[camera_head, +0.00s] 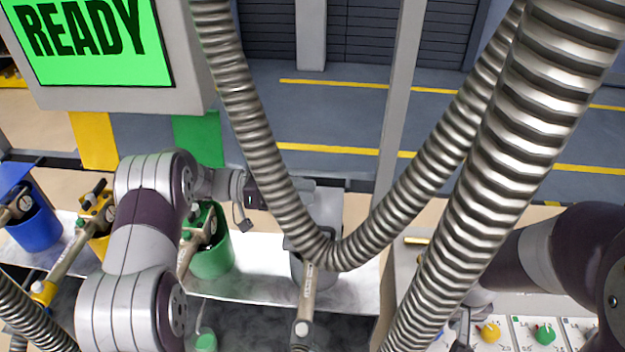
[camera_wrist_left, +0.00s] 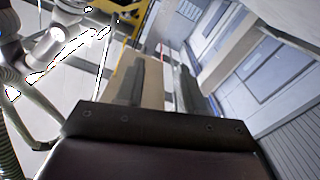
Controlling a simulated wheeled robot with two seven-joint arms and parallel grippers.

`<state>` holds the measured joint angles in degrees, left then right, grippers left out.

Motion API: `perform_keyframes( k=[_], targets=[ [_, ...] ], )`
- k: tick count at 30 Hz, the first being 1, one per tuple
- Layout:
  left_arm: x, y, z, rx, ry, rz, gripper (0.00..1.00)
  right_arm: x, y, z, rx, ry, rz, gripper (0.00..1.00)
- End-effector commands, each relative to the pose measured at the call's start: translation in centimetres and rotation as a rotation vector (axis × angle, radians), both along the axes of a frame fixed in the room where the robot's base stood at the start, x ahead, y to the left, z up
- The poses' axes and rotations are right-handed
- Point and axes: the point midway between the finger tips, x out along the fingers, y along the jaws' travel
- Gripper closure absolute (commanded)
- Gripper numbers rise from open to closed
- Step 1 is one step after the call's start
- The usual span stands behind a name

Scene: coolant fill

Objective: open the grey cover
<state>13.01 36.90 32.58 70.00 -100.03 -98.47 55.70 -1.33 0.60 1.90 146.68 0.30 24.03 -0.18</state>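A grey container (camera_head: 299,268) stands on the white shelf, largely hidden by a hanging metal hose. A flat light-grey panel (camera_head: 327,210), which looks like its cover, rises behind it; hose and gripper hide part of it, so its hinge and exact angle are unclear. My left gripper (camera_head: 300,190) is at the top of this panel, partly behind the hose. I cannot tell if it touches. In the left wrist view, its two fingers (camera_wrist_left: 160,82) stand apart with a gap between them. My right gripper (camera_head: 463,328) is low at right, mostly hidden by a thick hose.
Blue (camera_head: 38,230) and green (camera_head: 212,258) containers stand left of the grey one, with a yellow one (camera_head: 98,240) between them. Metal hoses (camera_head: 262,130) hang across the middle. A READY screen (camera_head: 90,45) is upper left. Coloured knobs (camera_head: 545,333) sit at lower right.

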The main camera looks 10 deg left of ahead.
Motion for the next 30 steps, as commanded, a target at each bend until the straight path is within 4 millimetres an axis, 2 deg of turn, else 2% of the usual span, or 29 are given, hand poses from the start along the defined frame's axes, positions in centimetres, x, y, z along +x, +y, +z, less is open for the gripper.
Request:
perform_keyframes(
  k=[1,6,14,15,17,18,30],
  targets=[
    [0.0,-0.9,0.4,-0.001,0.001,-0.002,0.62,0.0,0.0,0.8,0.0,0.0,0.0,0.57],
    [0.0,-2.4,0.1,0.0,0.001,0.001,0.62,0.0,0.0,1.3,0.0,0.0,0.0,0.57],
    [0.1,-2.6,-0.1,0.001,0.0,0.002,0.62,0.0,0.0,1.2,0.0,0.001,0.0,0.57],
    [0.1,-2.5,-0.1,0.001,0.0,0.002,0.75,0.0,0.0,1.2,0.0,0.001,0.0,0.57],
    [0.1,-2.5,-0.1,0.001,0.0,0.002,0.94,0.0,0.0,1.2,0.0,0.001,0.0,0.57],
    [0.1,-2.5,-0.1,0.001,0.0,0.002,1.0,0.0,0.0,1.2,0.0,0.001,0.0,0.57],
    [0.1,-2.5,-0.1,0.001,0.0,0.002,1.0,0.0,0.0,1.2,0.0,0.0,0.0,0.57]
  ],
)
